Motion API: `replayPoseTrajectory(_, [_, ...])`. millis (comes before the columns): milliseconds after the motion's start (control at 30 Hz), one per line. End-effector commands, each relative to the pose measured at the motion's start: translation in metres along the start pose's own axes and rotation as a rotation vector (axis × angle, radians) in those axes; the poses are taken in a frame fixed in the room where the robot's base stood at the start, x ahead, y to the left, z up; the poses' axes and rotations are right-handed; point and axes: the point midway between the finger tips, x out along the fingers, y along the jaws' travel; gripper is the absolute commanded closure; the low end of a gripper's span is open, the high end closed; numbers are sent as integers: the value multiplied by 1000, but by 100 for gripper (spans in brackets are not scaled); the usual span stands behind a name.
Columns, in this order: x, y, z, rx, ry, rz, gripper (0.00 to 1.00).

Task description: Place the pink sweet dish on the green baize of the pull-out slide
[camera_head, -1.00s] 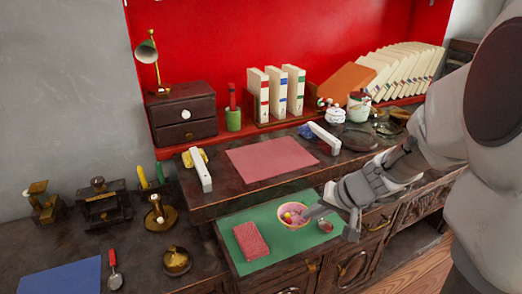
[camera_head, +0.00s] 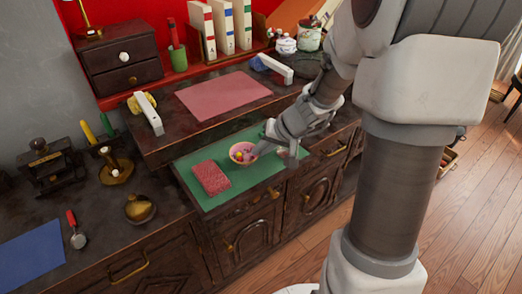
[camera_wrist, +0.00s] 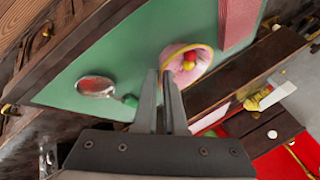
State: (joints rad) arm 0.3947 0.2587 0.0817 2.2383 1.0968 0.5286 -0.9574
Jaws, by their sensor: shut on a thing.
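The pink sweet dish (camera_head: 243,153) holds small red and yellow sweets and appears upright. It is over the green baize (camera_head: 262,187) of the pull-out slide, beside a red patterned block (camera_head: 210,177). My gripper (camera_head: 256,151) reaches in from the right and is shut on the dish's near rim. In the wrist view the fingertips (camera_wrist: 163,76) meet the gold rim of the dish (camera_wrist: 187,62). I cannot tell whether its base touches the baize.
A silver round-headed utensil (camera_wrist: 95,87) with a green handle lies on the baize near the slide's edge. The pink mat (camera_head: 222,95) on the raised shelf is bare. A brass pot (camera_head: 139,208) and a red-handled scoop (camera_head: 76,232) lie left.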

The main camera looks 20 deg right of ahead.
Motion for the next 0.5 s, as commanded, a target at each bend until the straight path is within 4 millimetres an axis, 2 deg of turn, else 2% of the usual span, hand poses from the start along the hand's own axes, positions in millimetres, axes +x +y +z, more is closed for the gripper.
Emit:
replayPoseTrajectory(167, [4,2,1,0,1,0,100])
replayPoseTrajectory(200, [2,2,1,1,0,0,87])
replayPoseTrajectory(333, [2,1,1,1,0,0,63])
replayPoseTrajectory(500, [2,1,1,1,0,0,62])
